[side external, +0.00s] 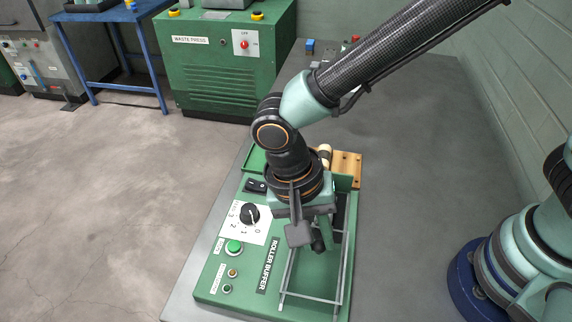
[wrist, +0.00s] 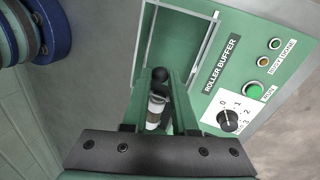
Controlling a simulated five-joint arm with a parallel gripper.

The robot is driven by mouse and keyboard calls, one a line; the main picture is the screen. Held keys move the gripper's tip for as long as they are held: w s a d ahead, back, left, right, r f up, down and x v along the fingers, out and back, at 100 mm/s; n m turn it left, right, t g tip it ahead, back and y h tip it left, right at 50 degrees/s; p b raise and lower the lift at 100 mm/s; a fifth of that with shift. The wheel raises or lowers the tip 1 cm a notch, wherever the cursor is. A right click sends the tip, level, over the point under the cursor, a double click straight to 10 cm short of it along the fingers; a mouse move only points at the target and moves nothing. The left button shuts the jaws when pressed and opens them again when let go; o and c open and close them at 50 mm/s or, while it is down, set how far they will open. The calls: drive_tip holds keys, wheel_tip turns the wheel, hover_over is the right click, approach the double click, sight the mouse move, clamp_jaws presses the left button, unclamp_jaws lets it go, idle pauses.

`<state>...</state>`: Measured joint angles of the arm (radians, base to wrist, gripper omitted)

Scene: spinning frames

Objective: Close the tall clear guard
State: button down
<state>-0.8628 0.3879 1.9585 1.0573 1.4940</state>
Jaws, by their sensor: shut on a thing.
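The guard (side external: 311,298) shows as a clear cover with thin pale metal edges at the front right of the green roller buffer panel. Its edge strips also show in the wrist view (wrist: 207,45), at the top. My gripper (side external: 318,238) is low over the guard. A pale rod-like part shows below the knob between the fingers. My wrist hides the guard's far end, and I cannot tell its exact angle.
A dial (side external: 250,213), a green button (side external: 234,247) and small lamps lie on the panel left of the guard. A wooden block (side external: 348,167) is behind my wrist. The grey bench (side external: 430,150) is clear to the right.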

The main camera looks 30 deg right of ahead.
idle(0.5)
drive_tip(key=shift+y, duration=0.3)
drive_tip(key=w+d, duration=0.6)
drive_tip(key=shift+w, duration=0.15)
drive_tip(key=c, duration=0.7)
unclamp_jaws()
drive_tip(key=shift+r, duration=0.15)
drive_tip(key=v, duration=1.2)
drive_tip(key=shift+w, duration=0.1)
